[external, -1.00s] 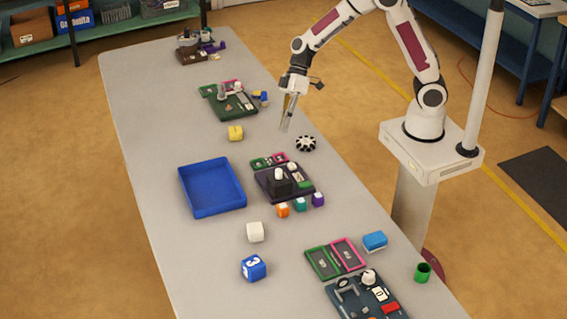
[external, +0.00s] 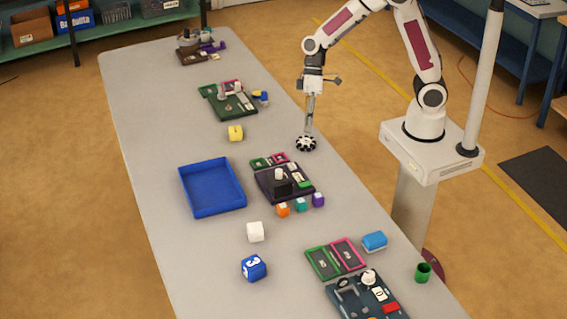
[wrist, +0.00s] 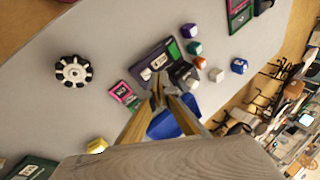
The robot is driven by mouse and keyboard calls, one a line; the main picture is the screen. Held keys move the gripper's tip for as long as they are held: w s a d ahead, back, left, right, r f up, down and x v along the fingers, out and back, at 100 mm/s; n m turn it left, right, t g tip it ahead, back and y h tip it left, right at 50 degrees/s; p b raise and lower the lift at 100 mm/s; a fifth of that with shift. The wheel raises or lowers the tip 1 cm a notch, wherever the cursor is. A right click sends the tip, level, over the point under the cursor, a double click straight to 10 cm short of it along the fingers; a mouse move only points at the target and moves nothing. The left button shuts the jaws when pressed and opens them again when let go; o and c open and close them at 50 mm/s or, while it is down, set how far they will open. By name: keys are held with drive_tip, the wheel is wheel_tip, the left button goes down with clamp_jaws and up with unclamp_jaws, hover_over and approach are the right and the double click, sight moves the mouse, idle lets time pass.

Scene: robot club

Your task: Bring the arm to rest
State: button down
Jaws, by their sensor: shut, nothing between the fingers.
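My gripper (external: 308,128) hangs above the right side of the long grey table (external: 145,165), in line with the black-and-white wheel (external: 306,144) in the external view. Its fingers are shut with nothing between them. In the wrist view the fingertips of my gripper (wrist: 157,92) come together in the lower middle, and the wheel (wrist: 73,71) lies apart from them to the left. My arm reaches from its base at the right, bent above the table.
A blue tray (external: 212,187) lies left of a dark puzzle board (external: 275,185) with small cubes beside it. A yellow cube (external: 235,132), a white cube (external: 255,231) and a blue numbered cube (external: 253,268) stand on the table. The table's left side is largely clear.

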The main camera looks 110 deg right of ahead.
drive_tip(key=s+a+r+n+t+h, duration=0.1)
drive_tip(key=s+a+r+n+h, duration=0.1)
drive_tip(key=s+a+r, duration=0.2)
drive_tip(key=s+a+r+n+t+h, duration=0.1)
drive_tip(key=s+a+r, duration=0.3)
drive_tip(key=s+r, duration=0.6)
drive_tip(key=s+h, duration=0.1)
drive_tip(key=s, duration=0.6)
drive_tip(key=shift+a+r+n+t, duration=0.2)
drive_tip(key=shift+r+n+t, duration=0.1)
drive_tip(key=shift+r+n, duration=0.1)
drive_tip(key=shift+s+a, duration=0.1)
drive_tip(key=shift+a, duration=0.05)
idle(3.0)
